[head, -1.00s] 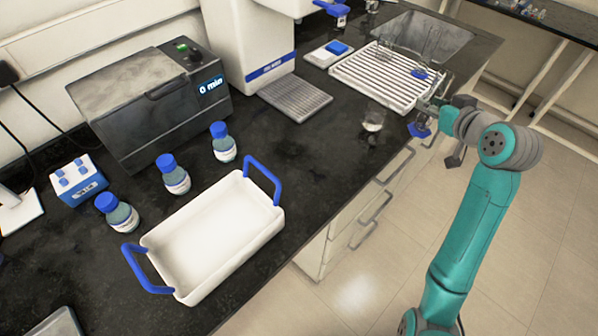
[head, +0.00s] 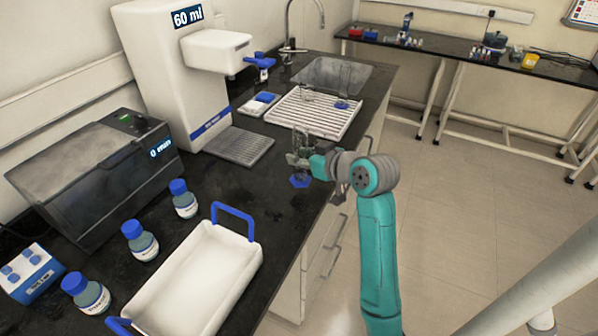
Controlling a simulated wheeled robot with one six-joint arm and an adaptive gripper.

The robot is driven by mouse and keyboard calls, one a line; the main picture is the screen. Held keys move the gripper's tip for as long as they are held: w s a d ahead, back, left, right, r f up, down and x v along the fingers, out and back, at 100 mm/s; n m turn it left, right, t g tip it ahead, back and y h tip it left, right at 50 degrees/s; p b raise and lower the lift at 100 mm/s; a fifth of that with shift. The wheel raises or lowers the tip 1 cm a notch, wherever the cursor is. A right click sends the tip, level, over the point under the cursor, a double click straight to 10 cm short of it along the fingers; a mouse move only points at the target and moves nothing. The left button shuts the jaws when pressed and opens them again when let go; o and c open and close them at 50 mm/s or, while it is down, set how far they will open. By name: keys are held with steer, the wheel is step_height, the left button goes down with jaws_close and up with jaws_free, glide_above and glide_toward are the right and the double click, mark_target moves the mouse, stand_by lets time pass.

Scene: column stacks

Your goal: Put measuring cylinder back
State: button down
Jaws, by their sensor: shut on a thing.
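A clear measuring cylinder with a blue hexagonal base (head: 299,181) is held by my gripper (head: 299,160). The gripper is shut on it, and the cylinder is close to upright near the front edge of the black counter. I cannot tell whether its base touches the counter. The gripper hides much of its clear body. Just behind the gripper is a white slatted drying rack (head: 312,116). A second clear cylinder with a blue base (head: 341,104) stands at the rack's far right part, and clear glassware (head: 307,94) is at its far left part.
A dispenser reading 60 ml (head: 170,75) with a drip tray (head: 238,146) stands left of the rack. A sink (head: 333,73) lies behind it. A white tray with blue handles (head: 200,280), several blue-capped bottles (head: 139,240) and a grey machine (head: 95,180) fill the near left.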

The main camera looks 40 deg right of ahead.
mark_target(306, 170)
steer(key=shift+d+f, duration=0.1)
steer(key=shift+f, duration=2)
steer(key=c, duration=0.8)
jaws_free()
steer(key=shift+f, duration=0.1)
steer(key=shift+s+r, duration=0.2)
steer(key=v, duration=1.1)
steer(key=shift+s+r, duration=0.1)
steer(key=shift+s, duration=0.2)
